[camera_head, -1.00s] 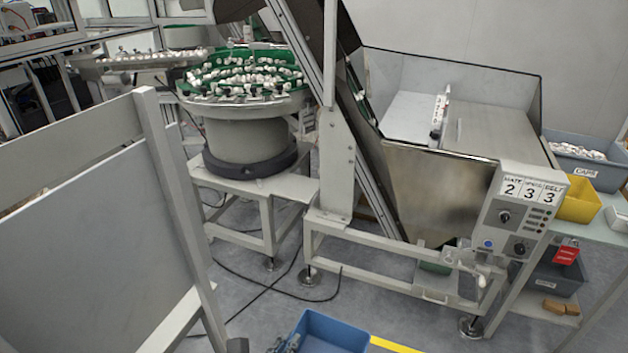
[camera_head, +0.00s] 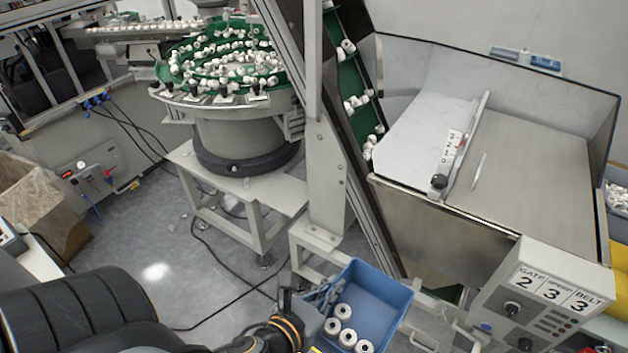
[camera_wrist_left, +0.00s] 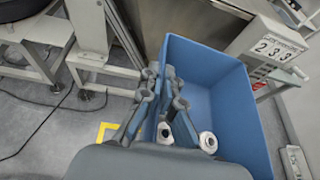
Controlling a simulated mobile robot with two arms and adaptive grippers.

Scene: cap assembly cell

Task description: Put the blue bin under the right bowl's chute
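The blue bin (camera_head: 382,286) is at the bottom centre of the head view, in front of the metal frame, with several white caps inside. My left gripper (camera_head: 328,298) is at the bin's left wall. In the left wrist view its two fingers (camera_wrist_left: 163,98) straddle the rim of the blue bin (camera_wrist_left: 222,92) and look closed on it. Whether the bin touches the floor is hard to tell. A feeder bowl (camera_head: 225,75) with green lining and many white caps stands at upper left on a low table. I cannot tell its chute apart clearly. My right gripper is not visible.
A large metal hopper (camera_head: 440,225) and a control box (camera_head: 545,300) stand to the right. A green conveyor (camera_head: 352,85) slopes beside a grey post (camera_head: 322,190). Black cables cross the floor on the left. A yellow floor mark (camera_wrist_left: 105,131) lies near the gripper.

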